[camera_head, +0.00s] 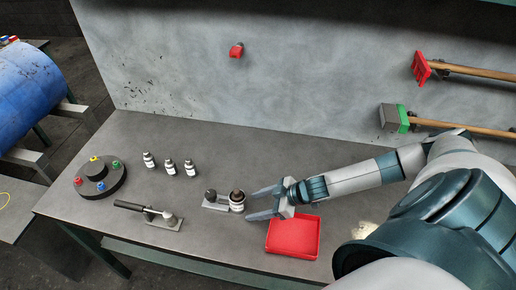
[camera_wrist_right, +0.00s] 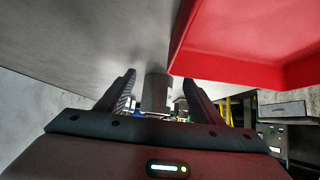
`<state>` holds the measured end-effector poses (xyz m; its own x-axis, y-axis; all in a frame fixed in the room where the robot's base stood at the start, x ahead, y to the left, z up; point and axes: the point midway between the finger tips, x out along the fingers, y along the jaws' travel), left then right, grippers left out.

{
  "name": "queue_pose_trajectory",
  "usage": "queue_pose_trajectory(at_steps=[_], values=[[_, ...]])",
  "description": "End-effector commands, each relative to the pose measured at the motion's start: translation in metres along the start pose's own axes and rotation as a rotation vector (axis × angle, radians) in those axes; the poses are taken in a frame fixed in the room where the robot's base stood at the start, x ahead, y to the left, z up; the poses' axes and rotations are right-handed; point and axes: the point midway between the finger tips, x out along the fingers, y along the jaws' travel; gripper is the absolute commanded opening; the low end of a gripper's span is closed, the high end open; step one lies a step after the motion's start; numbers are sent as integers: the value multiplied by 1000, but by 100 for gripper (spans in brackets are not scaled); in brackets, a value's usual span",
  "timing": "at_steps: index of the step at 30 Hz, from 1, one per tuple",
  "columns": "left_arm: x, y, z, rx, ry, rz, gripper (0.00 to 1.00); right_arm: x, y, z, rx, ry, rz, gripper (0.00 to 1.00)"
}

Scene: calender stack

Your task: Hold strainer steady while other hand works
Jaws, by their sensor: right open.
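Nothing in view is clearly a strainer. My right gripper (camera_head: 252,205) is open over the workbench (camera_head: 220,140), its fingers pointing left. Just beyond its fingertips stands a bottle (camera_head: 238,204) with a dark brown top and a pale label, beside a small base plate (camera_head: 214,206) with a dark knob. In the right wrist view the two fingers (camera_wrist_right: 157,92) stand apart, with a grey cylindrical shape (camera_wrist_right: 157,88) showing beyond and between them; contact cannot be told. My left gripper is not in view.
A red tray (camera_head: 293,251) lies below the right gripper. Several small bottles (camera_head: 170,168) stand at the back left. A round dark stand (camera_head: 101,181) with coloured knobs and a black-handled lever device (camera_head: 150,212) are further left. Brushes (camera_head: 465,72) hang on the wall.

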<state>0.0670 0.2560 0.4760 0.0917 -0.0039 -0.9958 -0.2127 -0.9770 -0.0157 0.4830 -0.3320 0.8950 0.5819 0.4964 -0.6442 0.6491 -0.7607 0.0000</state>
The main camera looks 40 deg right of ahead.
Motion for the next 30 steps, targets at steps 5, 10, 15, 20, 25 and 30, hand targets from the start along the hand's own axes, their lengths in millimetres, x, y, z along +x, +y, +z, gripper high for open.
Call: queue_pose_trajectory(at_steps=[5, 10, 15, 20, 25, 30], values=[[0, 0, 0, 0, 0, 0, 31, 8, 0, -7, -1, 2, 0, 61], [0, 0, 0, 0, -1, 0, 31, 19, 0, -17, -1, 2, 0, 61], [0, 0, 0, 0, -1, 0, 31, 32, 0, -28, 0, 2, -1, 61], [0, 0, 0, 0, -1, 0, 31, 42, 0, -36, -1, 1, -1, 61], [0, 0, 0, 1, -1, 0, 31, 48, 0, -40, 0, 0, 0, 61], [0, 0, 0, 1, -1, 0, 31, 51, 0, -43, -1, 0, 0, 61]])
